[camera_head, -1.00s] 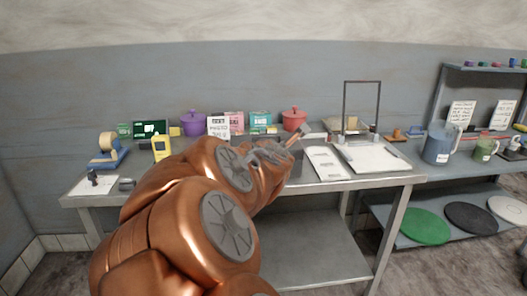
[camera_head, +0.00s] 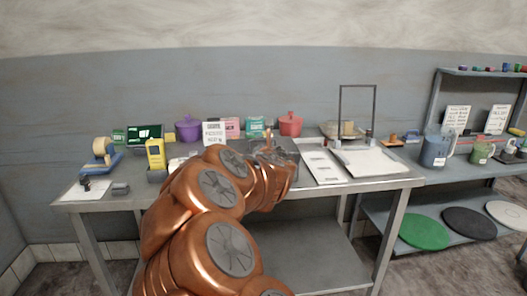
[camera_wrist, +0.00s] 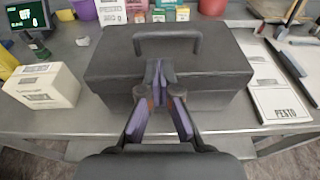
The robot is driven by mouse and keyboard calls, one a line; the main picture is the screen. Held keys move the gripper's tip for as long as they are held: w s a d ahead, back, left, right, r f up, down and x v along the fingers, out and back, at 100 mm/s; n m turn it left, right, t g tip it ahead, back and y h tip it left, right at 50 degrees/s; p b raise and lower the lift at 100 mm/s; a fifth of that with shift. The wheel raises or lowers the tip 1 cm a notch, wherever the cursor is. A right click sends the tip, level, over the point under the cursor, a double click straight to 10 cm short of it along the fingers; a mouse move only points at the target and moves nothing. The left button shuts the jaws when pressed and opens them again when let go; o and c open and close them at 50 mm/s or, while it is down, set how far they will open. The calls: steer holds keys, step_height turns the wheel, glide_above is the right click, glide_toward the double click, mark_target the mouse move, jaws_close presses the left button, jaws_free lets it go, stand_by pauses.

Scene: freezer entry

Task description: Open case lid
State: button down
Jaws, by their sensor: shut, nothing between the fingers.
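The case is a dark grey box with a closed lid (camera_wrist: 112,62) and a handle (camera_wrist: 168,36) on top, in the wrist view. My gripper (camera_wrist: 160,76) is shut and empty, its fingertips together over the middle of the case's front side, near the lid edge. I cannot tell whether they touch it. They hide part of the front and of the lid seam. In the head view my arm covers most of the case, and my gripper (camera_head: 268,140) is small and partly hidden there.
A white box (camera_wrist: 42,86) stands left of the case and a PESTO sheet (camera_wrist: 277,98) lies to its right. Purple (camera_head: 188,130) and red (camera_head: 290,124) pots stand behind on the metal table (camera_head: 385,183). A thin upright frame (camera_head: 341,108) stands farther right.

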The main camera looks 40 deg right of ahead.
steer(key=shift+x, duration=2.75)
steer(key=shift+p, duration=0.4)
steer(key=shift+w+r+p, duration=0.1)
steer(key=shift+r+p, duration=0.25)
steer(key=shift+p, duration=0.35)
steer(key=shift+d+p, duration=0.1)
steer(key=shift+p, duration=0.2)
